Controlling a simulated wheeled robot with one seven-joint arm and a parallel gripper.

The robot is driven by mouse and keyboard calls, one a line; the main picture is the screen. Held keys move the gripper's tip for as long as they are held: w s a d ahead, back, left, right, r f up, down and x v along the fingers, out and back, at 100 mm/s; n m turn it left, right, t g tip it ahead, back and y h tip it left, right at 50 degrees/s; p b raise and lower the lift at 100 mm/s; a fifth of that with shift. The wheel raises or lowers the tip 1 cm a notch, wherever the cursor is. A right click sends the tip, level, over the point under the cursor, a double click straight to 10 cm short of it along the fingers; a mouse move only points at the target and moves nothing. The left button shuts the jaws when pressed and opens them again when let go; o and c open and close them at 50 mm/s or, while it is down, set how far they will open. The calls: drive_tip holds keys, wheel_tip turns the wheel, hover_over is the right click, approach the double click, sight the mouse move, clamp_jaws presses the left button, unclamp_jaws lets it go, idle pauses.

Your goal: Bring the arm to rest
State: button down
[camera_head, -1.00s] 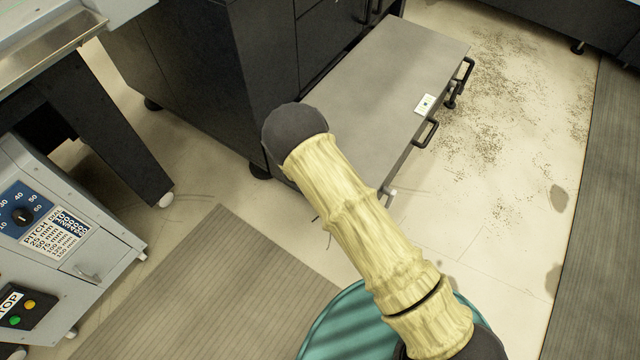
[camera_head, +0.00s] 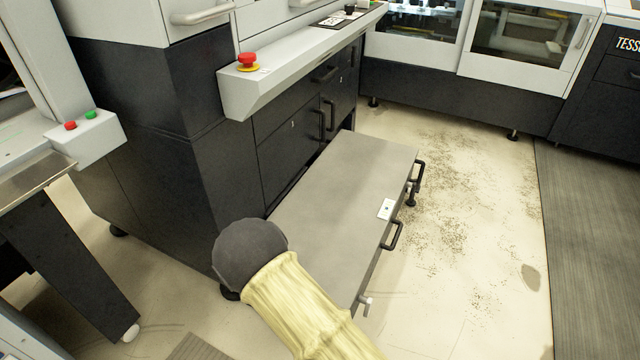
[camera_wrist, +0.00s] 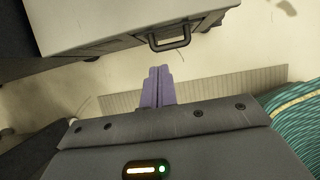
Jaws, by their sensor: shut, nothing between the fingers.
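My gripper (camera_wrist: 158,86) shows in the wrist view as two purple fingers pressed together, with nothing between them. It hangs over the floor, apart from the grey cabinet with the black handle at the top of that view. In the head view my arm, in a pale yellow sleeve with a dark rounded joint, comes up from the bottom edge; my gripper is not visible there.
A low grey cabinet (camera_head: 345,185) with black side handles stands past my arm. Dark machine cabinets (camera_head: 150,165) rise at left, one with a red emergency button (camera_head: 247,61). Speckled floor (camera_head: 450,230) at right is clear. A grey mat (camera_head: 600,220) lies at far right.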

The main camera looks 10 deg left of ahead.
drive_tip(key=w+d+r+m+g, duration=0.1)
drive_tip(key=w+d+r+m, duration=0.1)
drive_tip(key=d+r+m, duration=0.7)
drive_tip(key=w+d+r+m+g, duration=0.1)
drive_tip(key=w+d+r+m, duration=0.1)
drive_tip(key=d+r+m, duration=0.75)
drive_tip(key=s+d+r+m+y, duration=0.1)
drive_tip(key=s+d+r+m, duration=0.5)
drive_tip(key=d, duration=0.3)
drive_tip(key=s+d+r+m, duration=0.4)
drive_tip(key=s+d+m, duration=0.2)
drive_tip(key=d+m, duration=0.35)
drive_tip(key=w+p+v, duration=0.3)
drive_tip(key=p+v, duration=1.1)
drive_tip(key=w+r+p+v, duration=0.1)
drive_tip(key=w+p+v, duration=0.2)
drive_tip(key=p+v, duration=1.1)
drive_tip(key=shift+r+n+p, duration=0.3)
drive_tip(key=shift+r+p, duration=0.15)
drive_tip(key=shift+p, duration=0.1)
